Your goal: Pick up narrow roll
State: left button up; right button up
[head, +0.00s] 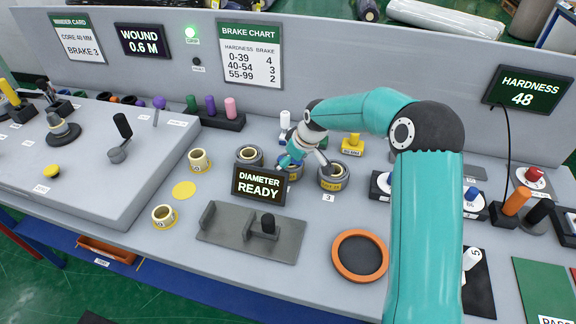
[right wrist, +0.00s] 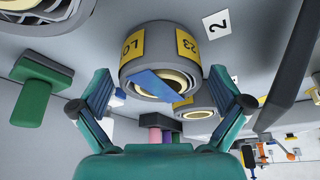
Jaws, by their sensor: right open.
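Several wrapped rolls stand in the middle of the bench. In the head view, a grey roll (head: 249,156) is left of my right gripper (head: 304,158), another grey roll (head: 332,180) with a yellow label is at its right, and a third (head: 294,173) is partly hidden behind the diameter display. Two small cream rolls (head: 199,161) (head: 164,217) stand further left. In the right wrist view, my open right gripper (right wrist: 163,88) has its fingers on either side of a grey roll (right wrist: 150,42) with yellow labels and a blue patch. Finger contact is unclear. Which roll is narrow is unclear. My left gripper is out of view.
The diameter display (head: 259,186) reads READY and stands close in front of the rolls. A grey fixture plate (head: 225,238) and an orange-rimmed disc (head: 360,256) are nearer the front. Pegs in a black holder (head: 216,118) stand behind. A number 2 tag (right wrist: 216,24) lies beside the roll.

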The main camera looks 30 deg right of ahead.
jog(key=shift+w+f, duration=0.25)
jog(key=shift+f, duration=0.25)
jog(key=c, duration=1)
jog(key=shift+c, duration=1.3)
jog(key=shift+r, duration=0.15)
